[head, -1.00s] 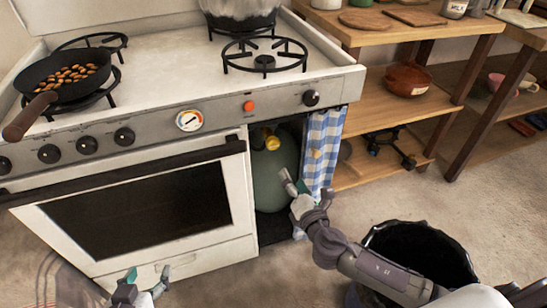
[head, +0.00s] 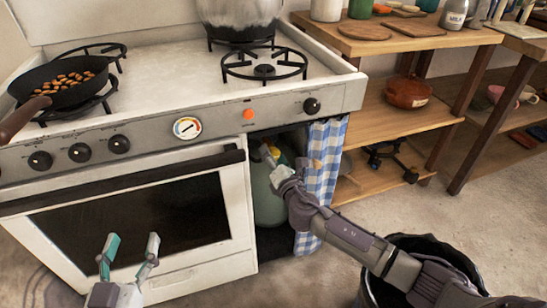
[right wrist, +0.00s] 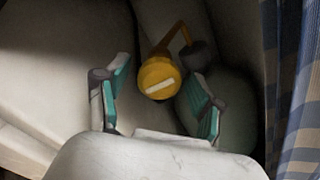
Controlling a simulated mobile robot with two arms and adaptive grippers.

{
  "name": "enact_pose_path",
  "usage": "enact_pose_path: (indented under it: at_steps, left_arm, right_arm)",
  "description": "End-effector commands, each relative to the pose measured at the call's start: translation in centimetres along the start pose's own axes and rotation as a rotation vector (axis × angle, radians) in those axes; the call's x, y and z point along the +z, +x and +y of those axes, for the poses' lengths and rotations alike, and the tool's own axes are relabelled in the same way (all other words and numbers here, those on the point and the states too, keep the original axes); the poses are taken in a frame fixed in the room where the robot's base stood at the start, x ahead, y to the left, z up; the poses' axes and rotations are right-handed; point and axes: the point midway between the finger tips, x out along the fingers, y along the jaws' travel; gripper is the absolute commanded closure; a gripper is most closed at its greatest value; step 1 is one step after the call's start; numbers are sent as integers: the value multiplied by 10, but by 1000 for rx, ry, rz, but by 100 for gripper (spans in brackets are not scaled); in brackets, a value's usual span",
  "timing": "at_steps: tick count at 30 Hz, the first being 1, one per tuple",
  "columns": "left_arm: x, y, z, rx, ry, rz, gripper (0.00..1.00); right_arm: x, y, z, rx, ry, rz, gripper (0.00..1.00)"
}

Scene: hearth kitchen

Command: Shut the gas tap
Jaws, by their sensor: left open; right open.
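The gas tap is a yellow knob with a pale bar across its face; in the right wrist view the tap (right wrist: 159,76) lies between and beyond my open fingers. In the head view it is mostly hidden behind my right gripper (head: 277,163). The tap tops a green gas bottle (head: 268,200), which also shows in the right wrist view (right wrist: 238,110), inside the cupboard right of the oven. My right gripper (right wrist: 155,95) is open and empty in front of the tap; I cannot tell contact. My left gripper (head: 128,250) is open and empty before the oven door.
A blue checked curtain (head: 322,165) hangs at the cupboard's right side. A black bin (head: 425,260) stands on the floor below my right arm. The oven door (head: 135,215) is left of the cupboard. A pan of nuts (head: 62,82) and a pot (head: 238,15) sit on the stove.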

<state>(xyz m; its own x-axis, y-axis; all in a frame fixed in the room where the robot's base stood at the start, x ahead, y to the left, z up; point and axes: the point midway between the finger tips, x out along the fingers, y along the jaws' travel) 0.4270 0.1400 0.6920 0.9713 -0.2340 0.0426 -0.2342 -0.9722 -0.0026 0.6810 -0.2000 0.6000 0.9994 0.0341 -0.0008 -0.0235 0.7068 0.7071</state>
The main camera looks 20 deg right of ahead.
Motion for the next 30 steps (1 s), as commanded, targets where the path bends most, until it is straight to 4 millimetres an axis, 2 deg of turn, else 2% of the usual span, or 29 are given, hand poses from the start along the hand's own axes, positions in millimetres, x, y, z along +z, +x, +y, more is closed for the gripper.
enact_pose_path:
  at_steps: [11, 22, 30]
  left_arm:
    - [-6, 1, 1, 2, -1, 32, 35]
    - [-6, 1, 1, 2, -1, 31, 35]
    - [-7, 0, 1, 2, -1, 47, 35]
  right_arm:
    - [0, 5, 0, 0, 0, 0, 33]
    - [0, 5, 0, 0, 0, 0, 93]
    - [0, 5, -1, -1, 31, 0, 93]
